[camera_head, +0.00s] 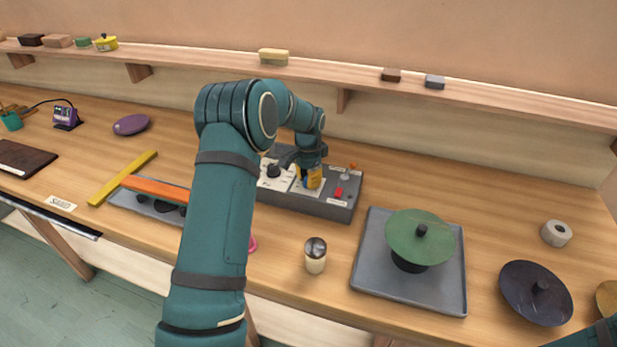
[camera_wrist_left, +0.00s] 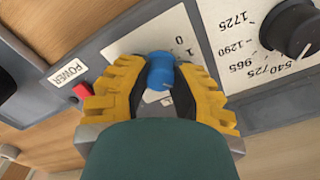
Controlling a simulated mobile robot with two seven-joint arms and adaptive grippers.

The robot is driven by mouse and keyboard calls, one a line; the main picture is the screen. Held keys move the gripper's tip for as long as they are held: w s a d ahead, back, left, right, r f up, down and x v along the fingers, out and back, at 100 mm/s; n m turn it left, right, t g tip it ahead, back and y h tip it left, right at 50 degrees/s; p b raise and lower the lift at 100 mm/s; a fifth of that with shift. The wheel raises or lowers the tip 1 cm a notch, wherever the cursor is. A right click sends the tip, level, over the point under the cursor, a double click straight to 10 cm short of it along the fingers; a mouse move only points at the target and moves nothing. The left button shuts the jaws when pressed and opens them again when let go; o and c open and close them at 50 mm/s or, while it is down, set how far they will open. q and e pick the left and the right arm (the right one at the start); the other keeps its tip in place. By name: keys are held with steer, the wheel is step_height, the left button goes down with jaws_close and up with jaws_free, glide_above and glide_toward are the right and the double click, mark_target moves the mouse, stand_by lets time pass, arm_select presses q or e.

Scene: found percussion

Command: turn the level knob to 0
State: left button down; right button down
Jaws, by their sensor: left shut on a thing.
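The grey control box (camera_head: 322,207) sits on the bench near its back. My left gripper (camera_head: 309,180) reaches down onto the middle of its top. In the left wrist view, its yellow-padded fingers (camera_wrist_left: 160,82) are shut on the blue knob (camera_wrist_left: 160,68), one on each side. The knob stands on a white plate marked with 0 and 1. I take it for the level knob, but no such label can be read. The figures 0 (camera_wrist_left: 179,40) and 1 show just past the knob. Its pointer is hidden or too small to tell. My right gripper is out of view.
Beside the blue knob is a black knob (camera_wrist_left: 292,28) with a scale of larger numbers. On the other side is a red switch (camera_wrist_left: 83,91) labelled POWER. A shaker-like jar (camera_head: 315,257) and a tray (camera_head: 437,290) with a green disc stand in front.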

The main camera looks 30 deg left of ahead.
arm_select(q)
steer(key=n, duration=0.4)
steer(key=shift+n+p, duration=0.3)
steer(key=n, duration=0.3)
steer(key=shift+n, duration=0.3)
steer(key=n+p, duration=0.1)
steer(key=n, duration=0.3)
steer(key=shift+f+n+p, duration=0.1)
steer(key=shift+n+p, duration=0.35)
steer(key=shift+n, duration=1.65)
steer(key=c, duration=0.7)
jaws_free()
steer(key=shift+c, duration=0.2)
